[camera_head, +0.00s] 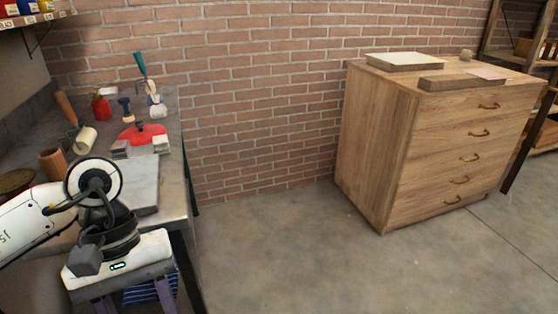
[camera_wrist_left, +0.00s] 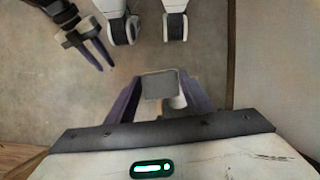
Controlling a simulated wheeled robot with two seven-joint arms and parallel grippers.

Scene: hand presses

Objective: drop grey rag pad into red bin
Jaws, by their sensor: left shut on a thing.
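My left gripper (camera_wrist_left: 160,92) points down and is shut on the grey rag pad (camera_wrist_left: 160,83), which sits between the two dark purple fingers. In the head view my left gripper (camera_head: 137,304) is low at the left, at the front edge of the workbench, and its fingers run out of the bottom of the picture. The pad cannot be made out there. My right gripper (camera_wrist_left: 106,69) shows at the upper left of the left wrist view, empty, its fingers apart. I see no red bin in either view.
The workbench (camera_head: 176,180) at the left carries a red flat piece (camera_head: 140,134), small grey blocks, brushes and a roller. A blue striped thing (camera_head: 140,292) is partly hidden behind my gripper. A wooden drawer cabinet (camera_head: 375,150) stands right; the floor (camera_head: 290,250) between is clear.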

